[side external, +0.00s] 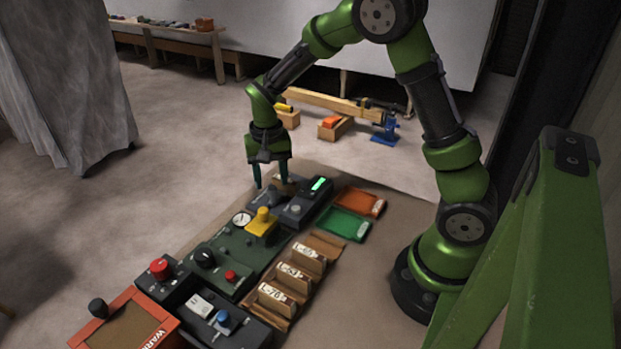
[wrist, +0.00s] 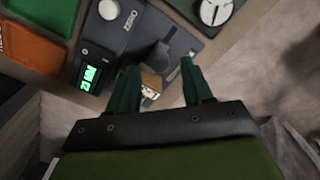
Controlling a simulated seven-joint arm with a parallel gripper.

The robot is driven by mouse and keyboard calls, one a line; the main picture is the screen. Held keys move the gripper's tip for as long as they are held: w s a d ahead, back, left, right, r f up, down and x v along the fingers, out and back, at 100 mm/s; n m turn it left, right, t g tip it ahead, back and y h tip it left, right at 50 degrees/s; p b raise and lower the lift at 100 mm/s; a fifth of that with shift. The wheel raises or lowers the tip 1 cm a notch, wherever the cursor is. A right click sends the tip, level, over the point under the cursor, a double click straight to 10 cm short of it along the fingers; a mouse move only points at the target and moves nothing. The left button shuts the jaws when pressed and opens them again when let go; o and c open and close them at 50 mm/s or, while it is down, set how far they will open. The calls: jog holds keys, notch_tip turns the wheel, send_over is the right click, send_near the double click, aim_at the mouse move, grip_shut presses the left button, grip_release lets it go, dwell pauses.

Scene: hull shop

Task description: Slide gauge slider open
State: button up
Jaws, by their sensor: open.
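The gauge is a dark grey unit (side external: 305,205) with a lit green display, at the far end of the row of devices in the side view. In the wrist view its display (wrist: 90,77) glows green beside a round knob marked ZERO. A grey raised piece (wrist: 157,56), which may be the slider, stands on its dark base. My gripper (side external: 271,184) points down over the far end of the gauge. Its two dark green fingers (wrist: 159,66) are apart, near the raised piece; contact cannot be told. A small tan block with a label (wrist: 151,84) shows between the fingers.
A yellow-topped device with a dial (side external: 262,222) stands nearer the camera. Orange (side external: 360,202) and green (side external: 343,223) trays lie to the right. Wooden labelled holders (side external: 292,280), red-button boxes and a WARNING box (side external: 127,322) fill the bench's near part.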

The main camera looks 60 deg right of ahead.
aim_at(276, 192)
jog(key=shift+f, duration=1.25)
grip_shut()
